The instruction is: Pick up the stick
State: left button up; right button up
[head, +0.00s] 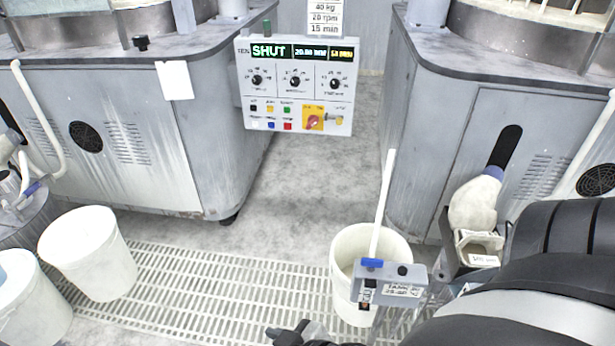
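A thin white stick (384,198) stands tilted in a white bucket (345,250), its top leaning slightly right. Its upper part is clear above the rim. Its lower part passes behind a small grey labelled box (415,272) with a blue part. A black arm comes in from the right, mine. A small dark gripper-like part (290,333) shows at the bottom edge, left of the bucket and apart from the stick. It seems to belong to my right arm, but its fingers are mostly cut off. My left gripper is not seen.
Grey polishing machines stand at left (150,160) and right (440,150). A control panel reading SHUT (297,90) hangs between them. White buckets (90,260) stand at left. A pale grating (200,285) crosses the floor. A pale bottle (473,203) stands right of the bucket.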

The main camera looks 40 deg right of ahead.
aim_at(390, 163)
jog(key=i, duration=1.35)
jog(key=z, duration=1.25)
jog(key=i, duration=0.95)
jog(key=z, duration=0.95)
jog(key=i, duration=0.5)
